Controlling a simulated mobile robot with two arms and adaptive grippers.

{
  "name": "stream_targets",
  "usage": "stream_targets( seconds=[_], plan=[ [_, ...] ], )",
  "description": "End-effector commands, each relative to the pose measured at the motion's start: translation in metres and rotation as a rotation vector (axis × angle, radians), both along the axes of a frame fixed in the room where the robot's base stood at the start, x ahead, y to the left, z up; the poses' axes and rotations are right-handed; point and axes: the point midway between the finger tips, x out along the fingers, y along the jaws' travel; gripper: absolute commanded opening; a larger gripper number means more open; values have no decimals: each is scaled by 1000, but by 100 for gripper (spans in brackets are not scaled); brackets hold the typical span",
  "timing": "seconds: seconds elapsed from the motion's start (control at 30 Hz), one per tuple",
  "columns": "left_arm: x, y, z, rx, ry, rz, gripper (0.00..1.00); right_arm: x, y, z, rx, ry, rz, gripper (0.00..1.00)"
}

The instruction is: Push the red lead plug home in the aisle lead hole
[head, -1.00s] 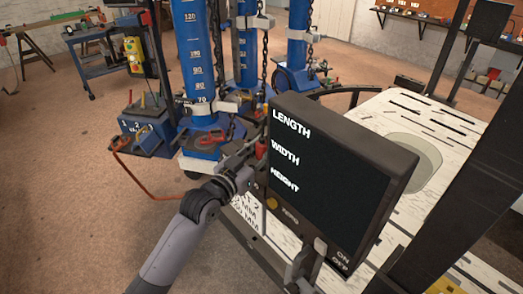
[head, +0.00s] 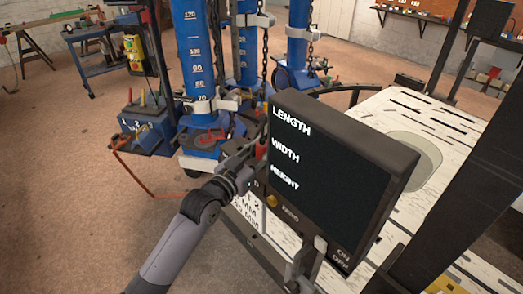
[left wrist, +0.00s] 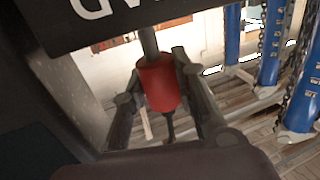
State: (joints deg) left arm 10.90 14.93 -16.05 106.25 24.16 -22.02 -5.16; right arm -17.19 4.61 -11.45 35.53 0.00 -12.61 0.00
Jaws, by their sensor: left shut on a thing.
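My left gripper (head: 250,155) is beside the left edge of the black display, its fingertips partly behind it. In the left wrist view, the gripper (left wrist: 160,75) is shut on the red lead plug (left wrist: 160,86), a red cylinder between its two fingers. A grey shaft (left wrist: 149,43) runs from the plug's top up to a dark panel (left wrist: 95,18) with white upside-down letters. A thin dark stem shows below the plug. The aisle lead hole is not visible, so I cannot tell how deep the plug sits.
The black display (head: 335,175), marked LENGTH, WIDTH, HEIGHT, stands close right of the gripper. The white bench (head: 410,115) is behind it. Blue columns (head: 196,50) with hanging chains stand beyond. An orange cable (head: 150,190) trails to a blue box. Floor at left is open.

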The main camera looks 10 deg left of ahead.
Motion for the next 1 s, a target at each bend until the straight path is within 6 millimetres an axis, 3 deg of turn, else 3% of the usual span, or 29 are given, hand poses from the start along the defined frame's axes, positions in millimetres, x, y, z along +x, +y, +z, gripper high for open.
stream_targets(
  seconds=[1.0],
  plan=[
    [0, 0, -27, 1, 0, 0, 0, 0, 0, -17, 0, 0, 0, 0]
  ],
)
